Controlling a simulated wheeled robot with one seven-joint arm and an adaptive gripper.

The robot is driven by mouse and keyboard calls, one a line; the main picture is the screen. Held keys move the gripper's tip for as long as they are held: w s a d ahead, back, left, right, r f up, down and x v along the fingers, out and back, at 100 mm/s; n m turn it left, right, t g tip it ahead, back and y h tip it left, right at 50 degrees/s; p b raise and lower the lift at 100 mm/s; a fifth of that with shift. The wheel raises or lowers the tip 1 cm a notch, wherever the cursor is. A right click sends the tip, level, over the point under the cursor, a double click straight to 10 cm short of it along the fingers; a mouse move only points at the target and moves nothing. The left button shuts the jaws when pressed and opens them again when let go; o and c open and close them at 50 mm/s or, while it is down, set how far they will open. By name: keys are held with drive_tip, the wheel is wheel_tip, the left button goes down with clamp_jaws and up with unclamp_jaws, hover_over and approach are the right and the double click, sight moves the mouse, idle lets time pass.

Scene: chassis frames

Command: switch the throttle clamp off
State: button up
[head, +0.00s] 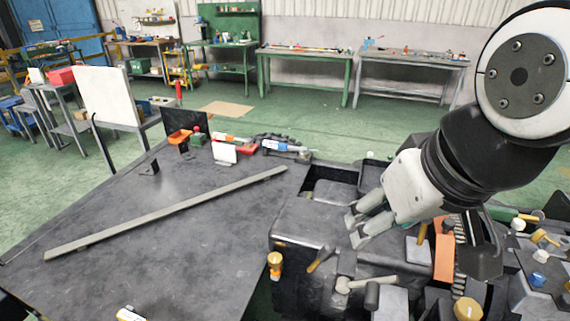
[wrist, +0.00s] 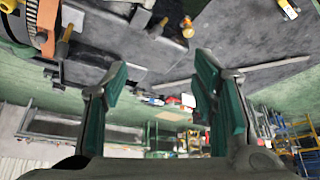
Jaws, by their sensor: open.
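My gripper (head: 355,229) is open and empty, above the left part of a dark machine block (head: 300,232) in the head view. Its two green-padded fingers stand wide apart in the wrist view (wrist: 160,70). A lever with an orange-yellow handle (head: 320,260) lies tilted on the block, just below the fingertips and apart from them. A grey T-shaped lever (head: 357,286) is beside it. An orange upright piece (head: 444,252) stands to the right; an orange part also shows in the wrist view (wrist: 47,26). I cannot tell which of these is the throttle clamp.
A dark table (head: 150,240) with a long grey bar (head: 170,212) lies left; small tools and bins cluster at its far edge. Green benches (head: 305,55) stand far back across open floor.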

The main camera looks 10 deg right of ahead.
drive_tip(key=shift+w, duration=0.2)
drive_tip(key=c, duration=0.9)
drive_tip(key=w+m, duration=0.1)
drive_tip(key=w+f+m+g, duration=0.1)
drive_tip(key=w+m, duration=0.1)
drive_tip(key=w+f+m+y+p, duration=0.1)
drive_tip(key=m, duration=0.1)
drive_tip(key=shift+w+d, duration=0.3)
clamp_jaws()
drive_tip(key=w+d+f+m+g+p, duration=0.1)
drive_tip(key=w+d+f+m, duration=0.3)
drive_tip(key=f+m, duration=0.4)
drive_tip(key=w+d+f+m+g+p, duration=0.1)
drive_tip(key=w+d+f+m+g, duration=0.1)
drive_tip(key=w+d+f+m, duration=0.3)
wheel_tip(320, 180, down, 3)
drive_tip(key=m, duration=0.4)
drive_tip(key=shift+w+h+p, duration=0.3)
drive_tip(key=shift+h, duration=0.1)
